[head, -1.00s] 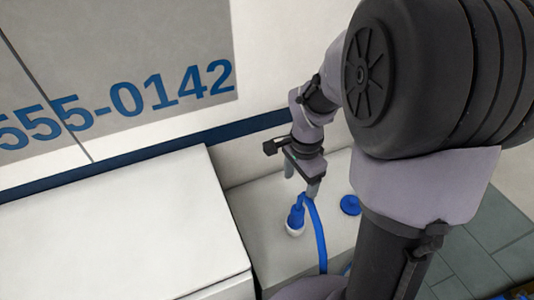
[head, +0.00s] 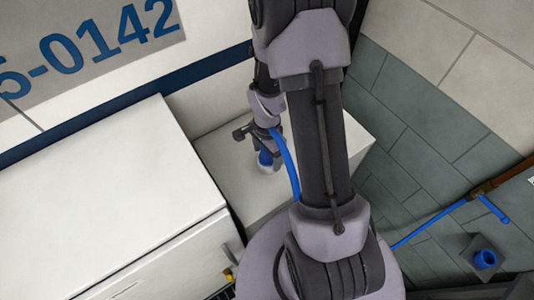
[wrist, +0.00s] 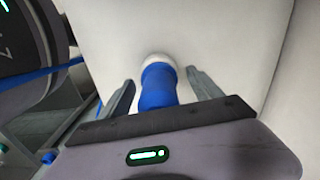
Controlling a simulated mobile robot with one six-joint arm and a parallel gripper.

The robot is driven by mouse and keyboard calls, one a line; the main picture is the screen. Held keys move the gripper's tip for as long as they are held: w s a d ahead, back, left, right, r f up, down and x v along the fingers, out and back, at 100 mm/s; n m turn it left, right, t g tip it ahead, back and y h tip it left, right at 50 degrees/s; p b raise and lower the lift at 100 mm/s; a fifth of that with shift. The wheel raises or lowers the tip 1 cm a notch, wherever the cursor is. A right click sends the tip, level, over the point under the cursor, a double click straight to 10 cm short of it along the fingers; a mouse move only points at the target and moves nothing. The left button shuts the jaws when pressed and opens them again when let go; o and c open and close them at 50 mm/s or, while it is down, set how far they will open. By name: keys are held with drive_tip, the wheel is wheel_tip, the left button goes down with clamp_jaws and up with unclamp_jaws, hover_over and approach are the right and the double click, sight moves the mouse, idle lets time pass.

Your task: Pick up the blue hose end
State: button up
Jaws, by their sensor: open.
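The blue hose end (head: 265,158), with a white tip (head: 268,168), stands on the low white box (head: 228,172) in the head view. The blue hose (head: 287,165) curves away from it beside my arm. My gripper (head: 266,150) is right at the hose end and partly covers it. In the wrist view the hose end (wrist: 158,88) sits between the two open fingers of my gripper (wrist: 157,84), with a visible gap on each side. Its white tip (wrist: 157,58) points away from my palm.
A larger white cabinet (head: 110,190) stands left of the box. At right, blue hose (head: 435,218) runs over grey floor tiles (head: 400,150). A blue socket (head: 485,258) on a grey plate is at lower right. My arm hides part of the box.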

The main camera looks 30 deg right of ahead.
drive_tip(key=shift+s+r, duration=0.1)
drive_tip(key=shift+c, duration=1.1)
clamp_jaws()
drive_tip(key=shift+r, duration=0.3)
drive_tip(key=r, duration=0.3)
drive_tip(key=shift+s+d, duration=0.3)
drive_tip(key=s+d+r, duration=0.1)
drive_tip(key=s+d, duration=0.8)
drive_tip(key=s, duration=0.2)
wheel_tip(320, 180, up, 8)
drive_tip(key=p, duration=0.4)
drive_tip(key=shift+s+f, duration=0.25)
drive_tip(key=shift+s, duration=0.2)
